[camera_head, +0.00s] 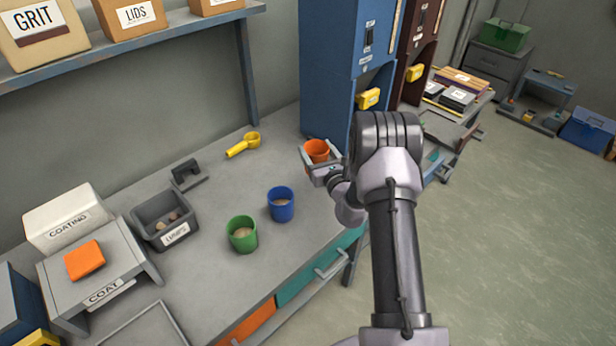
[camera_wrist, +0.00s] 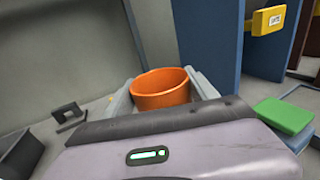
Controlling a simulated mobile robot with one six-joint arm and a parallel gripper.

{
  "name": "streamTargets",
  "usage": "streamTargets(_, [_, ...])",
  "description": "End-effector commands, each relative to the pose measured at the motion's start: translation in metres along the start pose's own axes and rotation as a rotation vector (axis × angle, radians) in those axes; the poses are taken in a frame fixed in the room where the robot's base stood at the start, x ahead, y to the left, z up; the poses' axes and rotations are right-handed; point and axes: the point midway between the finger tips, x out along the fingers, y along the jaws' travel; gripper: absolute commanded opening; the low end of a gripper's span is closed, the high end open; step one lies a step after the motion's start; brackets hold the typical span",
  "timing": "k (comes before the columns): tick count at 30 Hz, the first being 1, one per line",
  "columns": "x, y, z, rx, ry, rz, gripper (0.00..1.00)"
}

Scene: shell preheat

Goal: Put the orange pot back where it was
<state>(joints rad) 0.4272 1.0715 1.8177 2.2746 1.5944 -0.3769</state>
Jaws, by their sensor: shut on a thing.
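The orange pot (camera_head: 317,150) is between the fingers of my gripper (camera_head: 319,163), near the right end of the workbench by the blue cabinet. My gripper is shut on the pot, which looks about upright. In the wrist view the pot (camera_wrist: 161,89) sits between the two grey fingers (camera_wrist: 163,98), and its lower part is hidden by my gripper body. I cannot tell whether its base touches the bench. The inside that shows looks empty.
A blue pot (camera_head: 281,206) and a green pot (camera_head: 242,236) with pale contents stand on the bench (camera_head: 215,200). A yellow scoop (camera_head: 244,145), a black stand (camera_head: 187,175) and a LUMPS bin (camera_head: 165,222) lie left. The blue cabinet (camera_head: 335,70) rises behind the orange pot.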

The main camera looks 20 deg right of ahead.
Motion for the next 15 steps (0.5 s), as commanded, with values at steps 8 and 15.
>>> streamTargets(8, [0.0, -0.002, -0.048, 0.001, 0.002, -0.001, 0.08])
streamTargets(15, [0.0, -0.002, -0.096, -0.001, 0.0, -0.001, 0.08])
